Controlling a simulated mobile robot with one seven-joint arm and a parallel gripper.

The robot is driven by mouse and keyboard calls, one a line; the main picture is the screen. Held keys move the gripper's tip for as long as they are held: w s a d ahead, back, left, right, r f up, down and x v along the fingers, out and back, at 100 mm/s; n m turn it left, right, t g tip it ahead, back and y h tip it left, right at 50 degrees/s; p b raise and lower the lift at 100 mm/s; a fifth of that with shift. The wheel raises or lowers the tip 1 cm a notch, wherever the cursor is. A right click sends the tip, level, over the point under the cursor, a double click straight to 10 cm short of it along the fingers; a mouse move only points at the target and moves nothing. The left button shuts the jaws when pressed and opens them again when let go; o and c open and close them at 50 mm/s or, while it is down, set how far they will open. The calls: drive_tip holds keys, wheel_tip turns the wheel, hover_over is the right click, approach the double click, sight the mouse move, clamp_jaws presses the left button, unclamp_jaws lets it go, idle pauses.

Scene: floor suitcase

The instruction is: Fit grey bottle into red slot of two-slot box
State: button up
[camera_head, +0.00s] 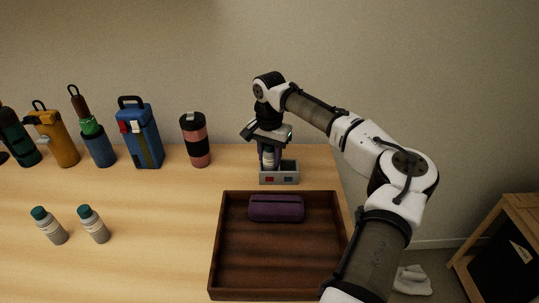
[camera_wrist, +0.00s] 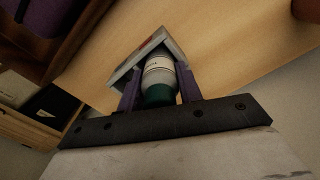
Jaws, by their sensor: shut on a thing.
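The grey two-slot box (camera_head: 279,180) stands on the table by the wall, with a red mark at its front left and a blue mark at its front right. My gripper (camera_head: 267,162) points down over the left, red-marked side and is shut on a grey bottle (camera_head: 268,156). In the wrist view the bottle (camera_wrist: 159,73), with its white label and dark green cap, is between my purple fingers (camera_wrist: 160,84). The box (camera_wrist: 128,67) surrounds its far end there. The bottle's base is hidden; I cannot tell how deep it sits.
A dark wooden tray (camera_head: 230,271) with a purple case (camera_head: 276,208) lies in front of the box. A pink tumbler (camera_head: 196,140) and several bottles stand along the wall to the left. Two grey bottles with green caps (camera_head: 49,226) stand at the front left.

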drive_tip(key=shift+f, duration=0.2)
drive_tip(key=shift+f, duration=0.15)
drive_tip(key=o, duration=1)
wheel_tip(320, 180, up, 12)
drive_tip(key=shift+r+b, duration=0.2)
drive_tip(key=shift+b, duration=0.25)
